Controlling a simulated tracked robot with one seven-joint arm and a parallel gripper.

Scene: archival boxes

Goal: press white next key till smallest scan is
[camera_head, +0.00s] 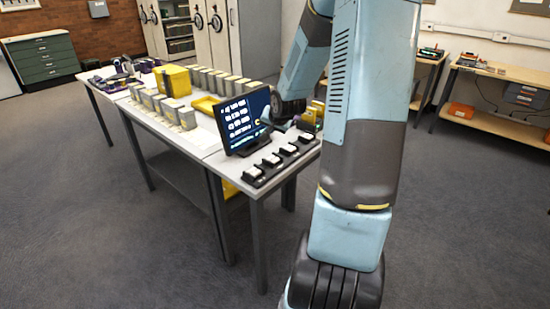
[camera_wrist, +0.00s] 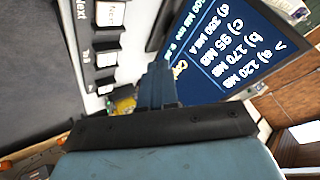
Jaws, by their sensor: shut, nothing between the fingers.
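The dark screen (camera_head: 241,122) stands tilted at the table's front end. In the wrist view the screen (camera_wrist: 232,50) appears rotated and lists a) 120 MB, b) 170 MB, c) 95 MB and d) 330 MB. A ">" marker stands beside a). A row of white keys on black bases (camera_head: 272,160) runs along the table edge in front of the screen. A white key (camera_wrist: 110,14) beside a label reading "Next" shows at the wrist view's top left. My gripper (camera_wrist: 158,78) is shut and empty, between the keys and the screen in that view. It touches no key that I can see.
Grey boxes (camera_head: 187,118) stand in rows on the white table (camera_head: 205,142), with a yellow box (camera_head: 173,80) and yellow tray (camera_head: 205,105) among them. Side benches (camera_head: 500,70) stand at the right. The grey floor (camera_head: 120,230) at the front left is clear.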

